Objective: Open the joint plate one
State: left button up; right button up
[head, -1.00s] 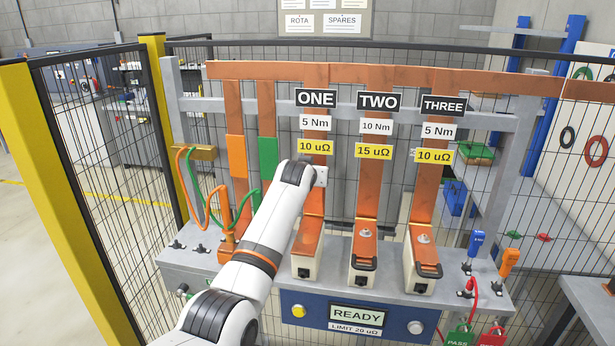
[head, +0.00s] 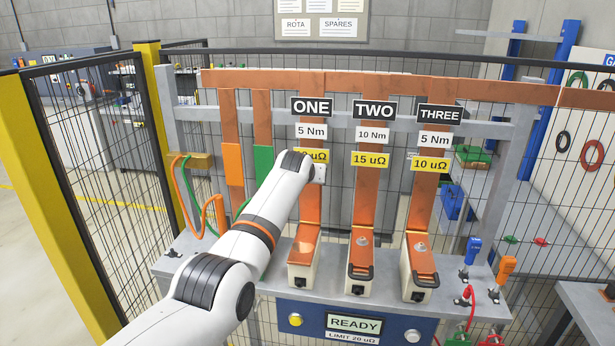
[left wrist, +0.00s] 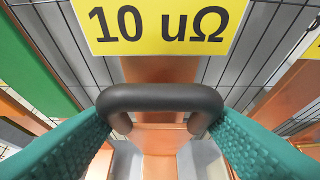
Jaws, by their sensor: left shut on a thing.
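Joint one is the column under the black ONE sign (head: 312,107). Its white block with a copper top (head: 303,245) shows no handle at its front in the head view. My left arm reaches to this column, its wrist covering part of the yellow label (head: 321,156). In the left wrist view the teal fingers of my left gripper (left wrist: 160,120) are shut on a dark U-shaped handle (left wrist: 160,97), just below the 10 uΩ label (left wrist: 165,24). Copper shows beyond the handle. The head view hides the fingers and handle behind my wrist. My right gripper is not in view.
Joints two (head: 361,265) and three (head: 419,268) stand to the right with black handles low at the front. An orange strip (head: 232,164) and a green strip (head: 263,153) hang to the left. The READY panel (head: 354,323) is below. Mesh fencing stands around the rig.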

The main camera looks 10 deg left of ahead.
pick_arm(q)
jog(key=shift+w+d+r, duration=0.1)
jog(key=shift+r, duration=0.3)
jog(key=o, duration=1.1)
jog(key=shift+c, duration=0.2)
jog(key=shift+d+f, duration=0.1)
jog(key=shift+f, duration=0.05)
jog(key=shift+f, duration=0.1)
jog(key=b+v, duration=0.6)
jog(key=v, duration=0.6)
jog(key=shift+f, duration=0.1)
